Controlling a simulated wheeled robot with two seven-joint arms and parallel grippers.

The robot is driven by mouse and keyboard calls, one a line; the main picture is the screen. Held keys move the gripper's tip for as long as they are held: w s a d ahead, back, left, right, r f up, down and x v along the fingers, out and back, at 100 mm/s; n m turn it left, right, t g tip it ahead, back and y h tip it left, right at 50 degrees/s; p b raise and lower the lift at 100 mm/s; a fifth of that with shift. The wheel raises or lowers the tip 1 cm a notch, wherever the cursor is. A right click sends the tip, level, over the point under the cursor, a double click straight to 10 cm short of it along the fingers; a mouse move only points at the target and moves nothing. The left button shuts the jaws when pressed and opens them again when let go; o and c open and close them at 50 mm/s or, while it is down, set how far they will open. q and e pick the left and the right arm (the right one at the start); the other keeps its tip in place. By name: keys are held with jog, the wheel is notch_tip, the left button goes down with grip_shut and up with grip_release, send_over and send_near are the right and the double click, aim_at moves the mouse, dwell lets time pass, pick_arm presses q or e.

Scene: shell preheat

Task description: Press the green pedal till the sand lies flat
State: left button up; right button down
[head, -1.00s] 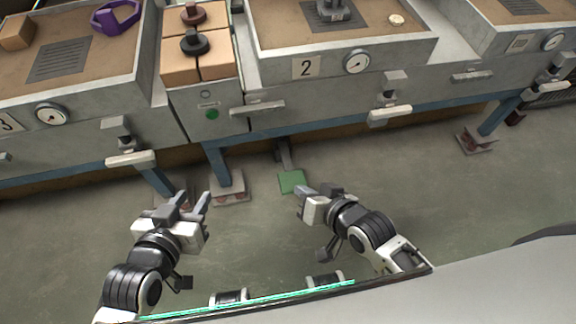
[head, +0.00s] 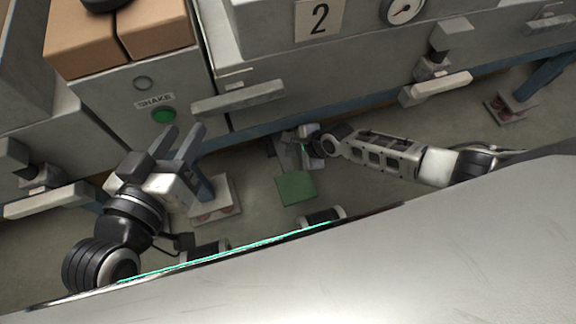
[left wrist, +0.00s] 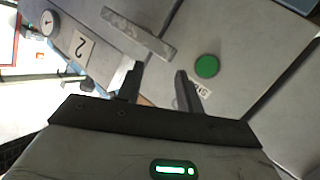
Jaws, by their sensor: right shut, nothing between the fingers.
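The green pedal (head: 296,188) is a flat square plate low over the floor, below station 2, in the middle of the head view. My right gripper (head: 291,148) is shut and empty; it appears just above the pedal in the picture, over the pedal's grey linkage. Whether it touches that linkage I cannot tell. My left gripper (head: 178,140) is open and empty, in front of the cabinet with the green SHAKE button (head: 164,116). In the left wrist view, that button (left wrist: 207,66) shows beyond its parted fingers (left wrist: 157,90). The sand of station 2 is out of view.
The station 2 front has a number plate (head: 320,17), a gauge (head: 402,8) and a pale handle bar (head: 238,97). Cardboard boxes (head: 80,42) top the cabinet. A table foot (head: 215,200) stands left of the pedal. Floor right of the pedal is open.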

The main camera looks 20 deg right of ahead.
aim_at(293, 172)
pick_arm(q)
jog(key=shift+s, duration=0.1)
pick_arm(e)
jog(key=shift+s, duration=0.1)
jog(key=shift+f, duration=0.1)
